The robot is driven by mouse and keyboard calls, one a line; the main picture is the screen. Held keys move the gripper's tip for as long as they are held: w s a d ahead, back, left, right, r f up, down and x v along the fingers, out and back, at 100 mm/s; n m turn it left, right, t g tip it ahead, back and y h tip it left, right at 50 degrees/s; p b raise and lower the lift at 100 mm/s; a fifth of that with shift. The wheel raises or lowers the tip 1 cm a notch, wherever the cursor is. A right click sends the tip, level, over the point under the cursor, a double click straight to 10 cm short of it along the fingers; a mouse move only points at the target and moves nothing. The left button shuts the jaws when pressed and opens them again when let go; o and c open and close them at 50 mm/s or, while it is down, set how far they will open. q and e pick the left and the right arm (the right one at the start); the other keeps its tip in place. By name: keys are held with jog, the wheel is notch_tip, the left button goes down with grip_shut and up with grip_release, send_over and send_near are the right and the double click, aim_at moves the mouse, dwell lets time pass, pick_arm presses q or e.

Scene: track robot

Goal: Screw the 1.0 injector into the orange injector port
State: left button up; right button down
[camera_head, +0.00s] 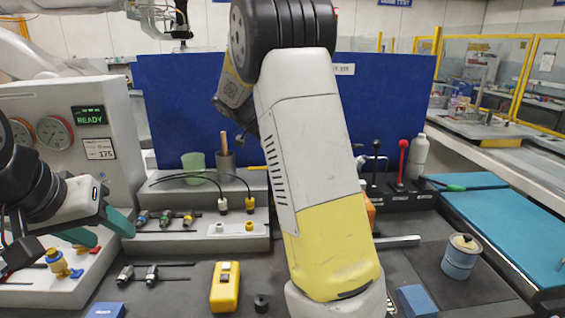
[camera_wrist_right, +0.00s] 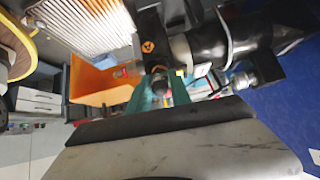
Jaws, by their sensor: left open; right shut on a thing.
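My left gripper (camera_head: 100,230) is at the left in the head view, its teal fingers apart and empty. Small injectors with coloured bands (camera_head: 165,218) lie in a row on the grey stepped block; their labels are too small to read. My right arm crosses the middle of the head view and its gripper is hidden there. In the right wrist view my right gripper (camera_wrist_right: 160,92) is shut on a small dark part (camera_wrist_right: 160,86); I cannot tell if it is the 1.0 injector. I cannot make out the orange injector port for sure.
A grey block (camera_head: 190,243) carries white and yellow fittings and two cabled plugs. A panel with gauges (camera_head: 55,132) reads READY. An orange bin (camera_wrist_right: 95,82) shows in the wrist view.

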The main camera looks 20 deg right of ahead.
jog(key=m, duration=0.6)
jog(key=shift+m, duration=0.3)
jog(key=m, duration=0.3)
jog(key=shift+a+f+m, duration=0.1)
jog(key=shift+f+m, duration=0.05)
jog(key=shift+m, duration=0.55)
jog(key=shift+m, duration=0.3)
jog(key=shift+s, duration=0.1)
jog(key=c, duration=1)
grip_release()
jog(key=shift+c, duration=1.4)
